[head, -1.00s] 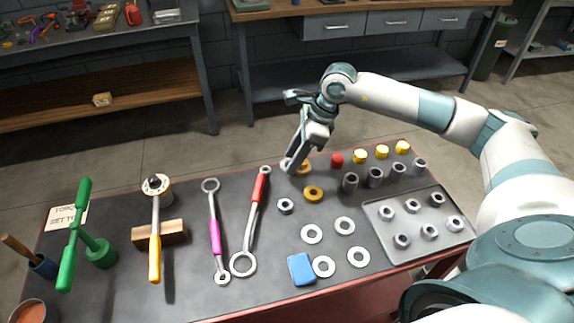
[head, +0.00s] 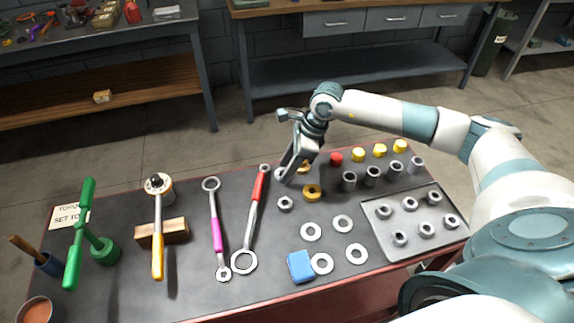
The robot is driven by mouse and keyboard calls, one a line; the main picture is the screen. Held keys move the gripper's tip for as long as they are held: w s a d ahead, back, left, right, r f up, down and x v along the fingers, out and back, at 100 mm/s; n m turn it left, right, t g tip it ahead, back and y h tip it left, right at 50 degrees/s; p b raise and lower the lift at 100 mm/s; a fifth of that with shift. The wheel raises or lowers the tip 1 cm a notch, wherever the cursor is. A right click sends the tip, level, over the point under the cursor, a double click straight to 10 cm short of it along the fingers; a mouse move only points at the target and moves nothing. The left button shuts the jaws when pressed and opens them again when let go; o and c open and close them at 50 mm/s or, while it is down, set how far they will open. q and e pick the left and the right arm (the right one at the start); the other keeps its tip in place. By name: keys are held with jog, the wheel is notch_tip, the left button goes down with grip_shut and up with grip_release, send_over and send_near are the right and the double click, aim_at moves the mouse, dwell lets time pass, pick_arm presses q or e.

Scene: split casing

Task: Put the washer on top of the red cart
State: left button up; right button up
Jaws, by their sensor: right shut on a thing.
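The red cart (head: 262,297) fills the foreground, with a dark top and red edges. My right gripper (head: 285,177) reaches in from the right and is shut on a grey washer (head: 279,173) near the cart's back edge. The fingers partly hide this washer, and I cannot tell whether it touches the top. Several other flat grey washers (head: 311,240) lie on the cart top nearer the front. My left gripper is out of view.
A brass ring (head: 312,197) and a nut (head: 285,203) lie close to the right gripper. A red-handled wrench (head: 256,190) is to its left. Red and yellow caps, dark sockets (head: 349,181) and a tray of nuts (head: 378,245) stand at right. A blue block (head: 300,266) sits in front.

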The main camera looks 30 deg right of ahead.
jog(key=shift+f, duration=0.25)
jog(key=o, duration=1.1)
jog(key=shift+d+r, duration=0.1)
jog(key=shift+r, duration=0.1)
jog(key=shift+d+r, duration=0.15)
jog(key=shift+r, duration=0.15)
jog(key=b+v, duration=0.1)
jog(key=v, duration=0.2)
jog(key=shift+s+d+r+b, duration=0.1)
jog(key=shift+r+b, duration=0.1)
jog(key=shift+b, duration=0.2)
pick_arm(q)
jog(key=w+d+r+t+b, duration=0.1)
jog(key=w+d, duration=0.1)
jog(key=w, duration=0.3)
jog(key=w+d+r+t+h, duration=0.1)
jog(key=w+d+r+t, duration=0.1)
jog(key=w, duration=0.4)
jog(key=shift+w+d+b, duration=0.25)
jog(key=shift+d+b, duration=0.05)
jog(key=shift+b, duration=0.1)
pick_arm(e)
jog(key=v, duration=0.7)
jog(key=shift+r, duration=0.25)
